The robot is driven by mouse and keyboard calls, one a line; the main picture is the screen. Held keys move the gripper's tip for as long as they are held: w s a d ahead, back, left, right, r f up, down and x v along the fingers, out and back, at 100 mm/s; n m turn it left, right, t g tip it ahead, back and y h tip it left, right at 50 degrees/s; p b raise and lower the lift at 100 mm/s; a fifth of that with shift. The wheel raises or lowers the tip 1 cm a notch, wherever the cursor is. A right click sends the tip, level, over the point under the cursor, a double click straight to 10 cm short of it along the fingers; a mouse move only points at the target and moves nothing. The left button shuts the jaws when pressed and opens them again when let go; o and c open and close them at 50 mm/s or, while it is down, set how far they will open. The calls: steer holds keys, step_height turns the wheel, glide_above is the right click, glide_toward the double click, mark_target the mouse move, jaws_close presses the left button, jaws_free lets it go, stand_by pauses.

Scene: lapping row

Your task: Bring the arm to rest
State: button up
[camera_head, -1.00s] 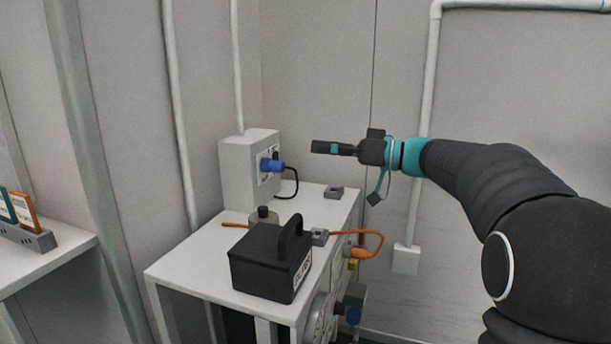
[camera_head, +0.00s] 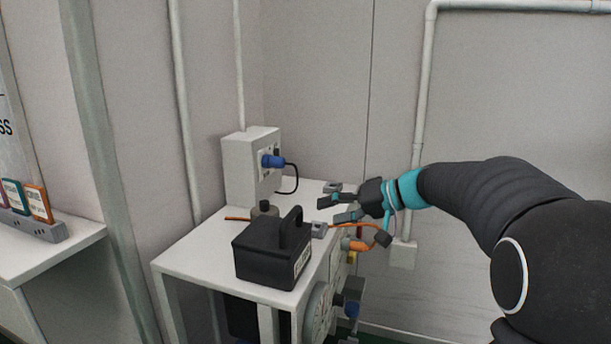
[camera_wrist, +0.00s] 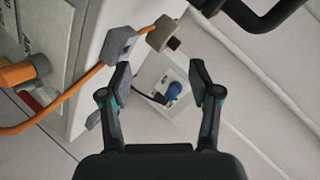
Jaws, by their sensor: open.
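My gripper (camera_head: 332,208) is open and empty in the head view, at the right edge of the white bench top (camera_head: 190,258). My arm reaches in from the right and the fingers point left. In the wrist view my gripper (camera_wrist: 160,80) shows its two fingers spread apart with nothing between them. Behind the gap, farther off, are the white socket box and its blue plug (camera_wrist: 175,90).
A black handled box (camera_head: 265,255) stands at the bench's front. A grey box (camera_head: 240,180) with a blue plug (camera_head: 273,161) stands behind. An orange cable (camera_head: 345,226) runs by a grey block near my gripper. A side shelf (camera_head: 70,250) is at left.

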steer(key=s+d+f+m+g+h, duration=0.1)
steer(key=s+d+f+m+h, duration=0.25)
steer(key=s, duration=0.55)
steer(key=s+d+f+m+g+h, duration=0.1)
steer(key=s+d+f+h, duration=0.1)
steer(key=s+f+h, duration=0.4)
steer(key=s+d+f+n+t+h, duration=0.1)
steer(key=s+d+n+t+h, duration=0.1)
steer(key=s, duration=1.5)
steer(key=shift+s+d+f+t+p, duration=0.15)
steer(key=shift+s+d+t+p, duration=0.2)
steer(key=shift+d, duration=0.55)
steer(key=shift+h, duration=0.25)
